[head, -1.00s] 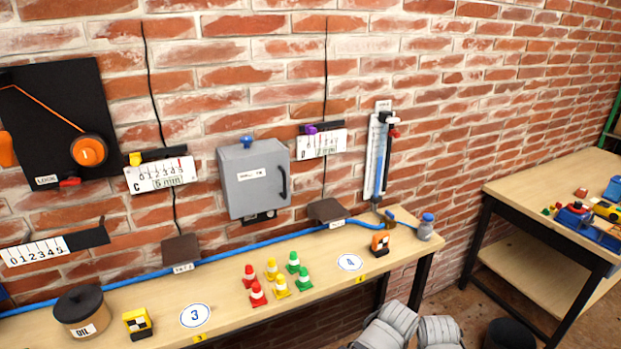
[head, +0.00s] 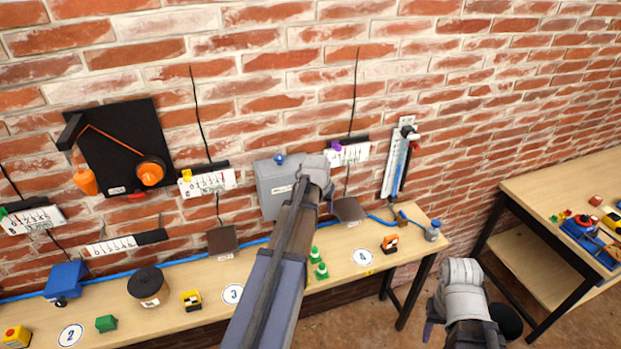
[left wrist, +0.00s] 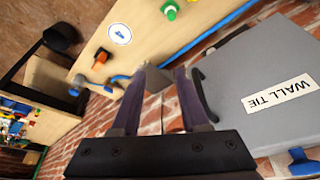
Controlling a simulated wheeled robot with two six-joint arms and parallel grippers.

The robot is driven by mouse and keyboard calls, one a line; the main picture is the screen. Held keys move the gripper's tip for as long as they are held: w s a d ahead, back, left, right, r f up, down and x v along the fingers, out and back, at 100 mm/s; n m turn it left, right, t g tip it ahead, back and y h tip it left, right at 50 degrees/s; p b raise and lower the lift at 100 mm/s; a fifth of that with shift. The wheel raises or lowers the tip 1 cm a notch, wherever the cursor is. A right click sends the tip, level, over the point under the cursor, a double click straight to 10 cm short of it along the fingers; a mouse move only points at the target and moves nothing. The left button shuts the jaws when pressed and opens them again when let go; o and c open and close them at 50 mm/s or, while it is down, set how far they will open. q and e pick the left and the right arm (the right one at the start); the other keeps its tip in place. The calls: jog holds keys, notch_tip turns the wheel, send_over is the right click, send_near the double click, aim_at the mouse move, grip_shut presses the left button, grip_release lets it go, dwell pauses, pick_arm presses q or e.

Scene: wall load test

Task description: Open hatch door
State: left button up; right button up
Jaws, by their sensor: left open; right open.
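The grey box labelled WALL TIE (head: 270,190) hangs on the brick wall, a blue knob (head: 279,159) on top. Its front (left wrist: 265,85) looks closed in the left wrist view. My left arm covers its right part in the head view. The black handle (left wrist: 206,98) shows in the left wrist view, just right of my left gripper's right finger. My left gripper (left wrist: 160,80) is open, and the handle does not appear between its fingers. Contact cannot be told. My right gripper (head: 432,322) is low at the right in the head view, partly hidden, away from the box.
A wooden bench (head: 200,305) runs below the box with green cones (head: 318,262), an orange block (head: 389,244) and a blue hose (head: 195,260). A dark bracket (head: 349,209) juts from the wall right of the box. Another table (head: 540,195) stands at right.

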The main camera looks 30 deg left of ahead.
pick_arm(q)
jog(key=w+a+r+p, duration=0.1)
jog(key=a+r+p, duration=0.1)
jog(key=a+r, duration=0.3)
jog(key=shift+n, duration=0.4)
jog(key=b+x, duration=0.2)
jog(key=x, duration=0.1)
jog(key=b+x, duration=0.2)
jog(key=x, duration=0.1)
jog(key=a+b+x, duration=0.1)
jog(key=b+x, duration=0.2)
jog(key=shift+w+a+r, duration=0.1)
jog(key=shift+r, duration=0.05)
pick_arm(e)
notch_tip(320, 180, down, 4)
jog(key=shift+r, duration=0.25)
pick_arm(q)
jog(key=shift+c, duration=0.4)
grip_shut()
